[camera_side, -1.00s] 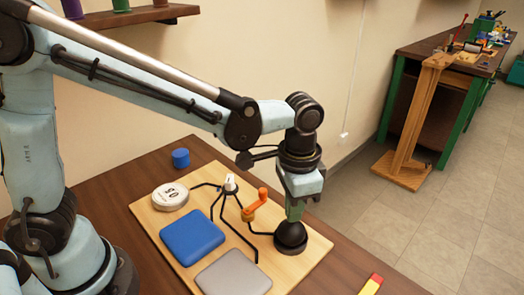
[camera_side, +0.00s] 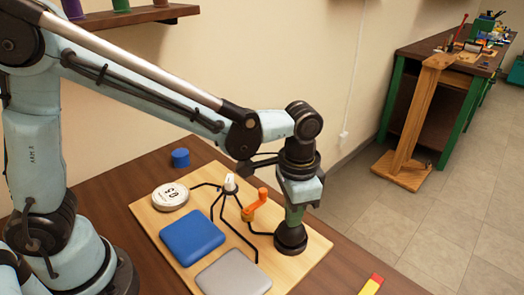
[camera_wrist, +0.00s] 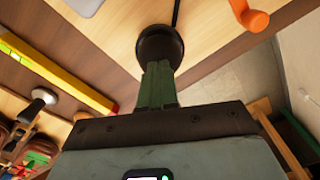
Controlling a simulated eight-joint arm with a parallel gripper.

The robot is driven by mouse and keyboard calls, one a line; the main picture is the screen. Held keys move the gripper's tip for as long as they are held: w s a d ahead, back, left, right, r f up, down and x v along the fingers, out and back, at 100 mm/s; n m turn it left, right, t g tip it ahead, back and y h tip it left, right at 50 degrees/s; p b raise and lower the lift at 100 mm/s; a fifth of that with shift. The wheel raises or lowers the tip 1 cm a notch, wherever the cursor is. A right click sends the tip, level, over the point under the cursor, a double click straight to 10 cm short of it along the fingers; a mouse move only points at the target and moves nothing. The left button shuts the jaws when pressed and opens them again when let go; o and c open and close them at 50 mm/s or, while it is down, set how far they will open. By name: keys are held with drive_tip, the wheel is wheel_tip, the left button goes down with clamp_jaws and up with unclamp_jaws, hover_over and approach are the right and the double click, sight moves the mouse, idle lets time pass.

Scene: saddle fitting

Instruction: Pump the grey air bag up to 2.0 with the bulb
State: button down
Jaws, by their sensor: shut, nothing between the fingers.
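The grey air bag (camera_side: 234,273) lies flat on the front of a light wooden board. The black bulb (camera_side: 290,240) sits at the board's right side; it also shows in the wrist view (camera_wrist: 160,44). My gripper (camera_side: 293,219) is shut and empty, pointing down with its green fingertips against the bulb's top; the fingers also show in the wrist view (camera_wrist: 158,80). A round white gauge (camera_side: 170,195) shows small digits that look like 0.5, seen at a slant. Black hoses link the bulb, the bags and a white-topped fitting (camera_side: 230,183). An orange lever (camera_side: 256,205) stands beside the bulb.
A blue bag (camera_side: 192,238) lies behind the grey one on the board (camera_side: 150,220). A blue cylinder (camera_side: 180,157) stands on the table beyond the board. A yellow and red bar (camera_side: 371,285) lies at the table's front right. Open floor lies to the right.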

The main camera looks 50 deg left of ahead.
drive_tip(key=shift+f, duration=1)
drive_tip(key=shift+r, duration=1.7)
drive_tip(key=shift+f, duration=0.15)
drive_tip(key=shift+f, duration=1.55)
drive_tip(key=shift+r, duration=1.7)
